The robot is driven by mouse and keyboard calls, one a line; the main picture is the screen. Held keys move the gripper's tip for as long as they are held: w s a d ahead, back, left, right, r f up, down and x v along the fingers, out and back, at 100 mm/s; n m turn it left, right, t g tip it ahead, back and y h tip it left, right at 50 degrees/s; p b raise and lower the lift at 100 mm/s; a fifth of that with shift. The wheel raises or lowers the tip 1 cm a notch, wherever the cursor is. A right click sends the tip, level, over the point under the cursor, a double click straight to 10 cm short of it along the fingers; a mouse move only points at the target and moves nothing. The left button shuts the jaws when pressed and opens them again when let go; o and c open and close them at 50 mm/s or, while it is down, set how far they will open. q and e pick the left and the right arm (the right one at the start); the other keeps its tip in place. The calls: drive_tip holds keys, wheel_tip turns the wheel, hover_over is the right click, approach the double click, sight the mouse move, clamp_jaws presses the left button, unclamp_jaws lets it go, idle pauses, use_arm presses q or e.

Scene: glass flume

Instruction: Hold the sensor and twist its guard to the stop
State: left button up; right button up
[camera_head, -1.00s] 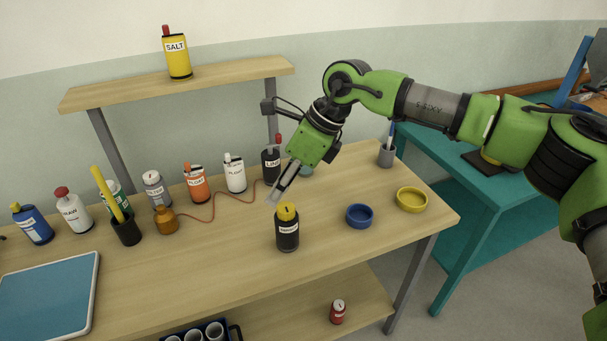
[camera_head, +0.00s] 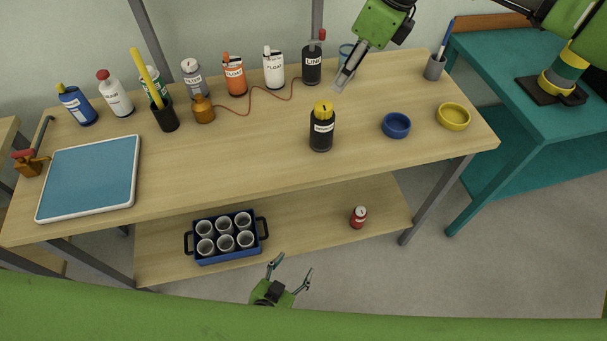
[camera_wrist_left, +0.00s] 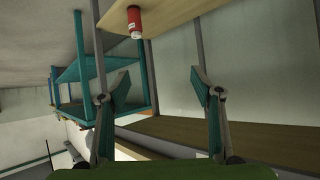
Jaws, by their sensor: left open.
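The sensor (camera_head: 321,138) is a dark upright cylinder with a white label, standing on the wooden bench right of its middle. Its yellow guard (camera_head: 323,109) sits on top. My right gripper (camera_head: 341,82) points down, just behind and to the right of the guard in the head view, apart from it. Its fingers are seen nearly edge-on, so their opening is unclear. My left gripper (camera_head: 292,268) is low in front of the bench, far from the sensor, with fingers spread and empty. Its open fingers also show in the left wrist view (camera_wrist_left: 158,82).
A blue bowl (camera_head: 396,126) and a yellow bowl (camera_head: 453,117) stand right of the sensor. Labelled bottles, including an orange one (camera_head: 234,76), line the back. A blue tray (camera_head: 91,178) lies left. A cup carrier (camera_head: 226,237) and red can (camera_head: 359,217) occupy the lower shelf.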

use_arm(q)
drive_tip(key=w+d+r+t, duration=0.2)
drive_tip(key=w+r, duration=0.1)
drive_tip(key=r, duration=0.4)
drive_tip(key=w+d+r+t, duration=0.2)
drive_tip(key=w+r, duration=0.1)
drive_tip(key=r, duration=0.5)
drive_tip(key=n+t, duration=0.2)
drive_tip(key=t, duration=0.1)
approach(318, 140)
drive_tip(key=s+f, duration=0.2)
drive_tip(key=s, duration=0.3)
drive_tip(key=w+r, duration=0.2)
drive_tip(key=w, duration=0.1)
drive_tip(key=shift+w+a+r, duration=0.1)
drive_tip(key=shift+w+a, duration=0.05)
drive_tip(key=shift+w, duration=0.85)
drive_tip(key=x, duration=1.2)
drive_tip(key=shift+w+d+f, duration=0.25)
drive_tip(key=shift+w+d, duration=0.05)
drive_tip(key=shift+w, duration=0.05)
drive_tip(key=shift+c, duration=0.3)
